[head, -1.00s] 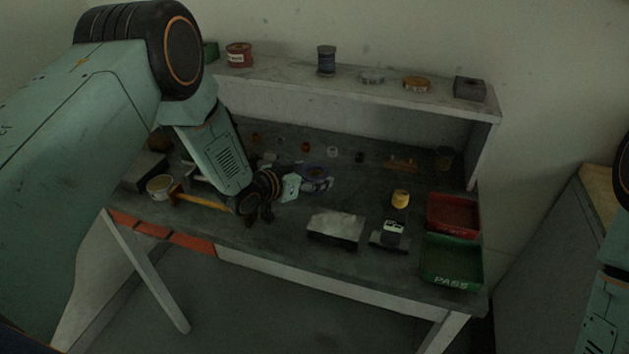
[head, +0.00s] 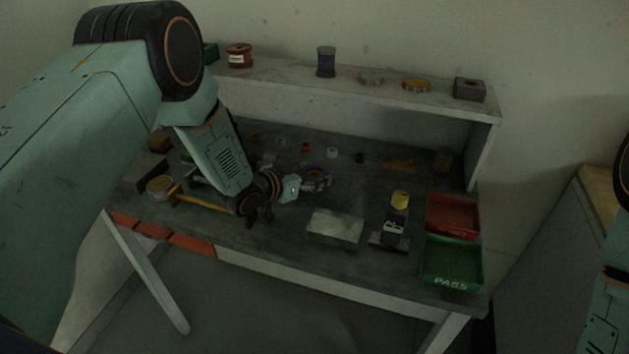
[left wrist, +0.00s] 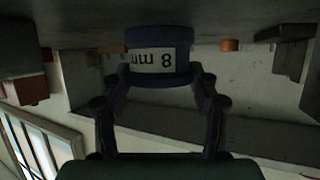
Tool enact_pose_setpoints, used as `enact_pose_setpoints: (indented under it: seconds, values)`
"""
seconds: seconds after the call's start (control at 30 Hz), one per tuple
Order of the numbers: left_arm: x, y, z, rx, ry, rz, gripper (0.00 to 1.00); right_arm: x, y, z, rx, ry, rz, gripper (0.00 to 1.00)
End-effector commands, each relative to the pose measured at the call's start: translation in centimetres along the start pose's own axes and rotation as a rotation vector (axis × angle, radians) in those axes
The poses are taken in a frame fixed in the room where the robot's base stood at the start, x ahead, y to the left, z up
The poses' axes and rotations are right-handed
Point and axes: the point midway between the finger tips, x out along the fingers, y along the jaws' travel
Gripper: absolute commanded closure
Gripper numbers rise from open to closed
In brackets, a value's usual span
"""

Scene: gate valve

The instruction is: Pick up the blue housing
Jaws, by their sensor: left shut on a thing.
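The blue housing (left wrist: 158,40) is a short dark-blue cylinder with a white label reading "8 mm", upside down in the left wrist view. My left gripper (left wrist: 160,76) has one finger on each side of it and is shut on it. In the head view, my left gripper (head: 318,180) is low over the middle of the bench, and its fingers mostly hide the housing. I cannot tell whether the housing touches the bench top. My right gripper is out of view; only part of that arm shows at the right edge.
A grey block (head: 335,227) lies to the right of my left gripper. Several small parts stand behind the gripper, below a raised shelf (head: 360,84).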

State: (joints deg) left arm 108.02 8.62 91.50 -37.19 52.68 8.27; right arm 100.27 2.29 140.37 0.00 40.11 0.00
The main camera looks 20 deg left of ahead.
Motion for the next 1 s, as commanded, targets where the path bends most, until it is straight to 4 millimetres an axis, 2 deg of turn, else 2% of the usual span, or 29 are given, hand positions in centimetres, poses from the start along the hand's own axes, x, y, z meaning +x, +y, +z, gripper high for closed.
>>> enact_pose_setpoints:
  seconds: [0.27,0.73,1.0]
  values:
    - [-0.4,-0.1,-1.5,0.002,0.008,-0.002,1.00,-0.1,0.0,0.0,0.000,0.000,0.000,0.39]
    - [-3.2,-0.1,-8.4,0.003,0.010,-0.001,1.00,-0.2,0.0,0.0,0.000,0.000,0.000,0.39]
    - [-3.8,-0.1,-9.6,0.002,0.007,-0.001,1.00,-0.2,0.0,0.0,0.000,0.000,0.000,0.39]
